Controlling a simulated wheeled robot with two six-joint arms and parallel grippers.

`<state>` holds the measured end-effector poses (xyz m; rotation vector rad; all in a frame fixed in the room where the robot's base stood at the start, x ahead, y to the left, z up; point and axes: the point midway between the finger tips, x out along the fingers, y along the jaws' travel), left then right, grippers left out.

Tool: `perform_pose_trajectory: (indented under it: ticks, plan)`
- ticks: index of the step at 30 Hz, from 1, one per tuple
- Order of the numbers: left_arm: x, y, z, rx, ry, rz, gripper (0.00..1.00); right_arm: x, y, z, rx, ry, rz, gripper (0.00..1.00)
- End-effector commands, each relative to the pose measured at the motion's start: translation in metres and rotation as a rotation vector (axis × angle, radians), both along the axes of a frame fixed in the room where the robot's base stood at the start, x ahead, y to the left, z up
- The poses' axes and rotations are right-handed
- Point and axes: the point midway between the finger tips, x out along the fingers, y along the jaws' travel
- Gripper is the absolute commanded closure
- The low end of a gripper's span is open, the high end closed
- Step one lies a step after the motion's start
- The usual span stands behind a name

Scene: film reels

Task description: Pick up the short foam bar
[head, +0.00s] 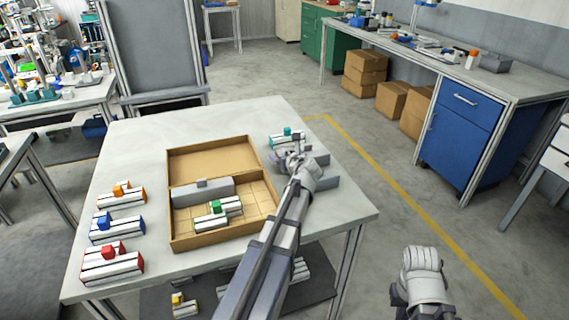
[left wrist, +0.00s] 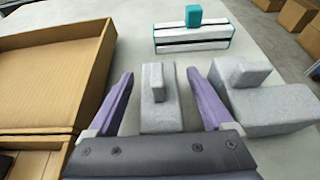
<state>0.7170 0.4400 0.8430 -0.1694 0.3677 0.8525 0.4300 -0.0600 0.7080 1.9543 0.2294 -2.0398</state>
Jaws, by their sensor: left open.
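A short grey foam bar (left wrist: 152,115) with a small block on top stands on the table, in the left wrist view. My left gripper (left wrist: 160,75) is open, with one purple finger on each side of this bar and gaps showing on both sides. In the head view my left gripper (head: 297,152) is over the table just right of the box, and its arm and fingers largely hide the short bar. A bigger grey foam bar (left wrist: 262,108), also with a block on top, stands right of the right finger. A long grey bar (head: 203,192) lies in the box.
The open cardboard box (head: 216,238) stands left of the gripper, holding a green-topped striped piece (head: 218,212). A teal-topped striped piece (left wrist: 193,38) lies beyond the fingers. Red (head: 112,264), blue (head: 117,229) and orange (head: 121,198) topped pieces line the table's left side.

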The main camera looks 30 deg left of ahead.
Motion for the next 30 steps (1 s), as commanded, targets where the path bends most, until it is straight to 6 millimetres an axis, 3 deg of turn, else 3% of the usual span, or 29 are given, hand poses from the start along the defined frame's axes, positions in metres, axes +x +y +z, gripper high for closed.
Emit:
perform_pose_trajectory:
  ticks: [2, 5, 25, 30]
  plan:
    - [-0.0006, -0.0003, 0.0006, 0.0, 0.0, 0.0, 0.15, 0.0, -0.0001, 0.0006, 0.0, 0.0, 0.0, 1.0]
    - [-0.0006, -0.0004, 0.0006, 0.0, 0.0, 0.0, 0.25, 0.0, -0.0001, 0.0006, 0.0, 0.0, 0.0, 1.0]
    - [-0.0008, -0.0005, 0.0005, 0.0, 0.0, 0.0, 1.0, 0.0, -0.0001, 0.0006, 0.0, 0.0, 0.0, 1.0]
    - [-0.0008, -0.0005, 0.0005, 0.0, 0.0, 0.0, 1.0, 0.0, -0.0001, 0.0006, 0.0, 0.0, 0.0, 1.0]
